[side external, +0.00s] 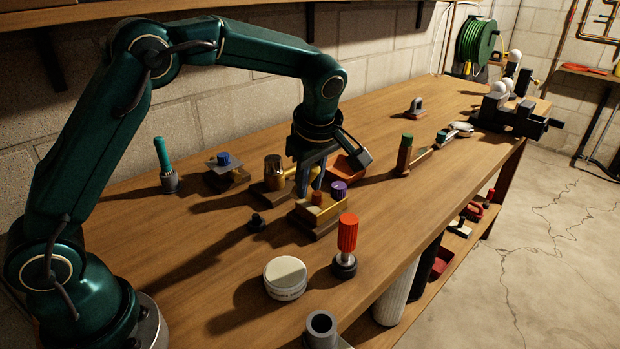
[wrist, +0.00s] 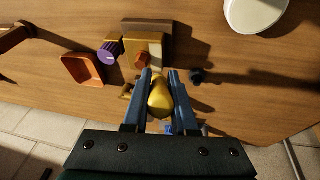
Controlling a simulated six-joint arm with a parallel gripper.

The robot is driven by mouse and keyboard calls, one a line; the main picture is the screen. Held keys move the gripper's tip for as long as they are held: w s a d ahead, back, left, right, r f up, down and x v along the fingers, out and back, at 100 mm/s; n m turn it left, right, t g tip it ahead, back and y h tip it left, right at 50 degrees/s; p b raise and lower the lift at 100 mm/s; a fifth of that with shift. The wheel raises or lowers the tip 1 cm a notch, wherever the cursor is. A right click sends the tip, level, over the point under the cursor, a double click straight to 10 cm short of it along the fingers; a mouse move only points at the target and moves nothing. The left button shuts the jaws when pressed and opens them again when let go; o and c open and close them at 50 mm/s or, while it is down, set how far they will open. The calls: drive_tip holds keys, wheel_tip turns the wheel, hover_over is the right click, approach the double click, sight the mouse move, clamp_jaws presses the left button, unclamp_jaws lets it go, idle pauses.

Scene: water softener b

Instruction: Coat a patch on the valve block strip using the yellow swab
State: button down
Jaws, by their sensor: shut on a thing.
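My gripper (side external: 309,178) is low over the bench, just behind a brass-coloured block. In the wrist view its two blue-grey fingers (wrist: 160,80) are closed around a rounded yellow piece, which I take to be the yellow swab (wrist: 160,99). The swab's working end cannot be made out. The block, probably the valve block strip (side external: 326,214), sits on a wooden base with an orange-brown knob and a purple cap. In the wrist view the block (wrist: 150,43) lies just beyond the fingertips. Contact between swab and block cannot be told.
An orange tray (wrist: 82,70) lies beside the block. A small black knob (side external: 257,222), a white round tub (side external: 286,278) and a red-handled tool (side external: 347,238) stand nearby.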

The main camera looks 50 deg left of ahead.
drive_tip(key=shift+a+r, duration=0.1)
drive_tip(key=shift+r, duration=4.1)
drive_tip(key=shift+s+d+h, duration=0.1)
drive_tip(key=shift+d+h, duration=0.1)
drive_tip(key=shift+h, duration=0.1)
drive_tip(key=shift+d+r+m+t+h, duration=0.5)
drive_tip(key=shift+d+r+h, duration=0.95)
drive_tip(key=shift+r+h, duration=0.65)
drive_tip(key=shift+f, duration=2.45)
